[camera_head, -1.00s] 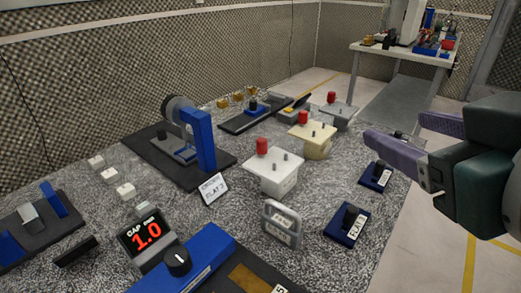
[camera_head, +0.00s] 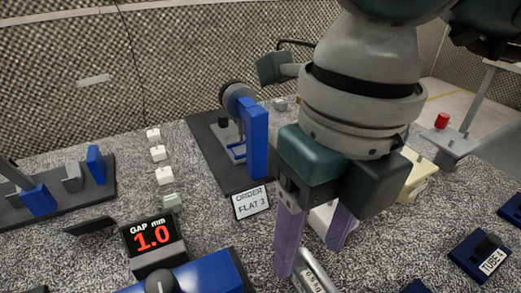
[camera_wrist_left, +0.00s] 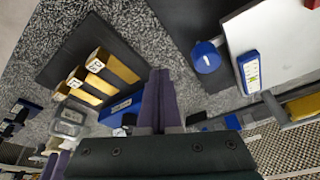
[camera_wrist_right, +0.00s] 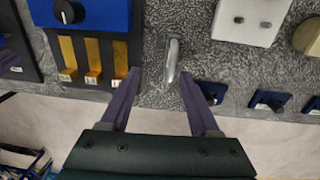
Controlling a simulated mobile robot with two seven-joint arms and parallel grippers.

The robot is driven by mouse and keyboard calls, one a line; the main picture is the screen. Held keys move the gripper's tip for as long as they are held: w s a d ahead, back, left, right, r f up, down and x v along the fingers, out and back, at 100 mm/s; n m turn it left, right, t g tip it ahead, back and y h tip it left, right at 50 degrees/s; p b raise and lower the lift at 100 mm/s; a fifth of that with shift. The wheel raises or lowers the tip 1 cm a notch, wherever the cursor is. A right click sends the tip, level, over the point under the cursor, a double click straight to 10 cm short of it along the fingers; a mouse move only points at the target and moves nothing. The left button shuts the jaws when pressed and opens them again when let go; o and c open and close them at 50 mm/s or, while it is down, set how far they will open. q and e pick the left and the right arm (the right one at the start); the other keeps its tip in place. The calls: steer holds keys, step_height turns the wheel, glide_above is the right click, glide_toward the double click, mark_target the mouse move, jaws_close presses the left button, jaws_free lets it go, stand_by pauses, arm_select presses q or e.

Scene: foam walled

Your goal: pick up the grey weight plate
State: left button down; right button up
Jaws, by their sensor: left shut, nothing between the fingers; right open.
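The grey weight plate (camera_head: 314,272) stands on edge on the speckled table, a labelled grey piece partly hidden by my gripper in the head view. My right gripper (camera_head: 311,258) points down over it, open, with one purple finger on each side. In the right wrist view the plate (camera_wrist_right: 172,62) shows as a narrow grey edge between the open fingers (camera_wrist_right: 159,80), nearer the right one. I cannot tell whether a finger touches it. My left gripper (camera_wrist_left: 158,100) is shut and empty in the left wrist view, above the table.
A white block (camera_wrist_right: 250,20) and blue holders (camera_wrist_right: 268,102) lie right. A gap display (camera_head: 152,238) and order card (camera_head: 251,202) stand nearby.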

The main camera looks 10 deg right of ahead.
mark_target(315, 269)
steer(key=shift+h, duration=0.3)
steer(key=f, duration=0.3)
steer(key=d+f, duration=0.1)
steer(key=shift+w+d+f, duration=0.1)
steer(key=shift+w+f, duration=0.05)
steer(key=shift+w, duration=0.1)
steer(key=f, duration=0.5)
steer(key=shift+d+f, duration=0.2)
steer(key=shift+f, duration=0.1)
jaws_close()
steer(key=shift+r, duration=0.1)
stand_by(0.4)
